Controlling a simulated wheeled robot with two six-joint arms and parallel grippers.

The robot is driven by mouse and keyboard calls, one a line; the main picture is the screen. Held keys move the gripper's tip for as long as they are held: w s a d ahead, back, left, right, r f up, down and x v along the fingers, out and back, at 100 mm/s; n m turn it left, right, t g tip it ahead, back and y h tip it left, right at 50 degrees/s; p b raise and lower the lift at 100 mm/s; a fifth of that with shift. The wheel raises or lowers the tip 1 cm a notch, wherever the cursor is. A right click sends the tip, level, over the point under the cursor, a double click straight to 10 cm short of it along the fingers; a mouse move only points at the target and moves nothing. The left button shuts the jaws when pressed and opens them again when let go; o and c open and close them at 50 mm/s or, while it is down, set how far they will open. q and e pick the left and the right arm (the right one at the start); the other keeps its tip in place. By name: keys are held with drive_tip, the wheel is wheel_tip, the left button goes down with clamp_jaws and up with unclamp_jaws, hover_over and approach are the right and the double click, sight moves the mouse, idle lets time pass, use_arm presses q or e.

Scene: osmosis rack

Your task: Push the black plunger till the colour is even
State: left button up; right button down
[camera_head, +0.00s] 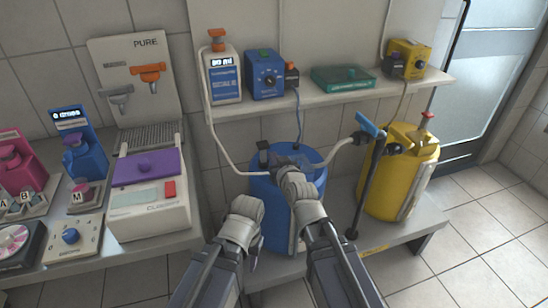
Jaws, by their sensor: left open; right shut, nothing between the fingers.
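A blue drum (258,215) stands at the middle, on the low bench. A small black upright part (263,150) rises from the back left of its lid; it may be the black plunger, but I cannot tell for sure. My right gripper (281,164) is over the drum's lid, shut and empty, to the right of the black part; I cannot tell if it touches anything there. It hides part of the lid. My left gripper (246,203) is lower, open and empty, in front of the drum's left side. No liquid or its colour shows inside the drum.
A yellow drum (410,180) stands at right, with a blue-handled black wand (368,125) beside it. A shelf (340,98) above holds several devices. A white machine (150,200) with a purple lid is at left. The floor at right is clear.

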drive_tip(key=shift+r, duration=0.1)
wheel_tip(320, 180, up, 5)
drive_tip(key=p, duration=0.5)
drive_tip(key=shift+s+a, duration=0.1)
drive_tip(key=b, duration=0.3)
hover_over(264, 147)
wheel_tip(264, 147, down, 3)
drive_tip(key=shift+f, duration=0.15)
drive_tip(key=shift+s+f+b, duration=0.2)
drive_tip(key=shift+f+b, duration=0.6)
drive_tip(key=shift+b, duration=0.05)
drive_tip(key=shift+s+f+b, duration=0.15)
drive_tip(key=shift+f+b, duration=0.65)
drive_tip(key=shift+b, duration=0.05)
drive_tip(key=shift+f, duration=0.1)
